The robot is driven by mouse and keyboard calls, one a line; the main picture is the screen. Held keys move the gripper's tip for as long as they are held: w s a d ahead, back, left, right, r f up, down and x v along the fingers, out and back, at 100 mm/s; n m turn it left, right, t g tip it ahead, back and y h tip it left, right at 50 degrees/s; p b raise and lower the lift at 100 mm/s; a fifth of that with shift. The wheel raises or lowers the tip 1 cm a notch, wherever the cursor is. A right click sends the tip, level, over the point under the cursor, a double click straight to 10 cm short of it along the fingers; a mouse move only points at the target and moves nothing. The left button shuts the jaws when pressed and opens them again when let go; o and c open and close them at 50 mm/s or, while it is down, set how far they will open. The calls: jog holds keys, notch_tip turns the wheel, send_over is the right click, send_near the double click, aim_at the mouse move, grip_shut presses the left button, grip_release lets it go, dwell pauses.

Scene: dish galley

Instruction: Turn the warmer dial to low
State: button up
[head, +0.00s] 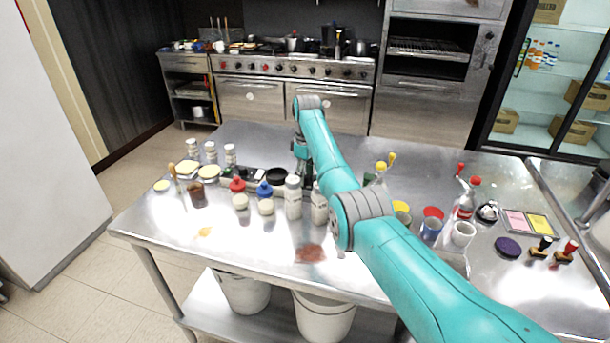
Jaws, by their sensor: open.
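My arm reaches from the lower right across the steel table to its far middle. My gripper (302,153) points down there, small and partly hidden by my own arm; it is open, and I see nothing held in it. Just left of it is a low dark appliance (258,175) with a round black top (277,175), which may be the warmer. Bottles in front hide part of it. I cannot make out the dial or its setting. I cannot tell whether the gripper touches anything.
The steel table (150,222) holds a red-capped jar (239,198), a blue-capped jar (265,200), a white bottle (293,198) and several shakers left of my arm. Cups, a purple disc (507,247) and stamps stand right.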

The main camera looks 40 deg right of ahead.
grip_shut()
jog(key=shift+m, duration=0.3)
jog(key=m, duration=1.3)
jog(key=shift+s+f+t, duration=0.1)
jog(key=shift+t, duration=0.2)
dwell(0.6)
grip_release()
